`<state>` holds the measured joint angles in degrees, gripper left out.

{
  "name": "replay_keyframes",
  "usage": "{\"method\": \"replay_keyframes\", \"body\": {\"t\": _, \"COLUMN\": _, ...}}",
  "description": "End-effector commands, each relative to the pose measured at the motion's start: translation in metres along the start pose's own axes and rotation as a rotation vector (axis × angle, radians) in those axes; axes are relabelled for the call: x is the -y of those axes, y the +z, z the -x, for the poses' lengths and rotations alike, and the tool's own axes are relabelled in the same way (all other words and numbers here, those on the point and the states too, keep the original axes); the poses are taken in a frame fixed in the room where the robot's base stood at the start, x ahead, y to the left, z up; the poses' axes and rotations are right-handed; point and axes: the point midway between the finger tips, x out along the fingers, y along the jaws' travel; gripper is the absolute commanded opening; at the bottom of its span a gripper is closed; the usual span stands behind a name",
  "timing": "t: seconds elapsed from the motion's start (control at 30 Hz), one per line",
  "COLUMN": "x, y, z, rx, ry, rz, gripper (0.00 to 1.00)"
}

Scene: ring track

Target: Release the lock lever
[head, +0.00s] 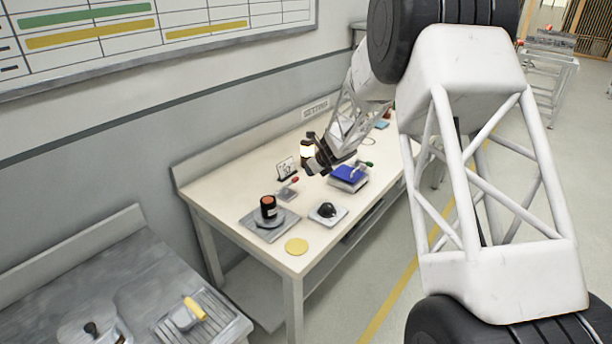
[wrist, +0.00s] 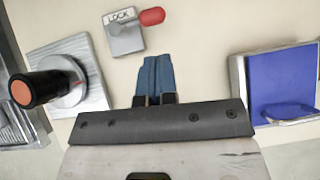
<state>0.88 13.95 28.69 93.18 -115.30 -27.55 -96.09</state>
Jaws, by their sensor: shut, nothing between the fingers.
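The lock lever is a small grey block (wrist: 125,38) marked LOCK with a red-tipped handle (wrist: 151,17), at the top of the wrist view. The handle points to the right there. In the head view the block (head: 286,194) sits on the table with its red tip (head: 295,180) at its upper right. My gripper (head: 311,172) is above the table, to the right of the lever in the head view. In the wrist view its blue fingers (wrist: 154,72) are together and empty, below the lever in the picture and apart from it.
A blue-topped box (head: 348,176) stands right of the lever. A black cylinder with a red top (head: 268,207), a black knob on a pale plate (head: 327,210) and a yellow disc (head: 297,246) are nearer the table's front. A small sign (head: 285,167) stands behind the lever.

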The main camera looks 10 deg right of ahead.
Motion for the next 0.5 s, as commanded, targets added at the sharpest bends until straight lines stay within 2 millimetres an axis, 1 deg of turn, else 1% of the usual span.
{"method": "replay_keyframes", "body": {"t": 0.03, "x": 0.001, "y": 0.001, "z": 0.008, "rx": 0.001, "ry": -0.002, "rz": 0.0, "gripper": 0.0}}
{"method": "replay_keyframes", "body": {"t": 0.2, "x": 0.002, "y": 0.0, "z": 0.023, "rx": 0.001, "ry": -0.002, "rz": -0.001, "gripper": 0.0}}
{"method": "replay_keyframes", "body": {"t": 0.33, "x": 0.002, "y": 0.0, "z": 0.029, "rx": 0.0, "ry": -0.001, "rz": -0.001, "gripper": 0.0}}
{"method": "replay_keyframes", "body": {"t": 0.5, "x": 0.002, "y": 0.0, "z": 0.03, "rx": 0.0, "ry": -0.001, "rz": -0.001, "gripper": 0.0}}
